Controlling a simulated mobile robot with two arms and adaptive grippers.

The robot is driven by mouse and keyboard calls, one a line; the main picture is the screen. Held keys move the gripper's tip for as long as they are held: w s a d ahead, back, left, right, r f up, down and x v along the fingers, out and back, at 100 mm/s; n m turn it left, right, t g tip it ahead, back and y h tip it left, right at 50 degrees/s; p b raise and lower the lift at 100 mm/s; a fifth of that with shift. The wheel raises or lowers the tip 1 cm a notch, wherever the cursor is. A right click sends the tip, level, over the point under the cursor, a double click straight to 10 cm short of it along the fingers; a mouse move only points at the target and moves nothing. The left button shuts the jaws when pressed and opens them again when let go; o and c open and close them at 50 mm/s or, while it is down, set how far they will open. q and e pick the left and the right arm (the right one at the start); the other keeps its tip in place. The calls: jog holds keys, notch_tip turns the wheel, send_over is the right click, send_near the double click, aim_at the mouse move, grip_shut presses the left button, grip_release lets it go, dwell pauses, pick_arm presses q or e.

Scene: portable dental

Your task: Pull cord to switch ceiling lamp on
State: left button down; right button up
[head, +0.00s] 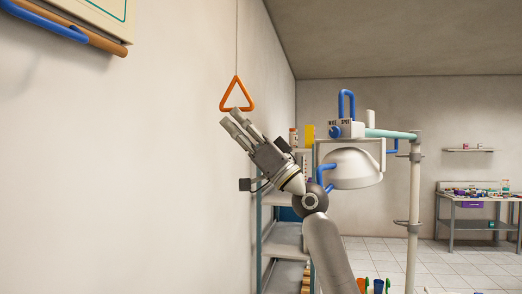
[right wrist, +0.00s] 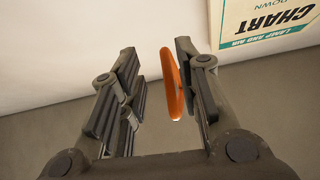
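An orange triangular pull handle (head: 237,107) hangs from a thin cord (head: 237,40) near the left wall. My right gripper (head: 234,122) is just below and in front of it, with its fingers pointing up and left. In the right wrist view the fingers (right wrist: 155,68) are apart, and the handle (right wrist: 172,88) shows edge-on between them, close to the right finger. I cannot tell whether it touches that finger. The ceiling lamp the cord works is not identifiable. My left gripper is not in view.
A white dome-shaped lamp head (head: 352,167) with blue handles stands on a pole (head: 414,190) right of my arm. Shelving (head: 286,240) stands behind my forearm. A chart board (head: 105,15) with blue and brown bars is on the left wall. A workbench (head: 470,197) is far right.

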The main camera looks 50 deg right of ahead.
jog(key=v, duration=1)
jog(key=shift+s+d+f, duration=0.2)
jog(key=shift+s+f, duration=0.05)
dwell(0.3)
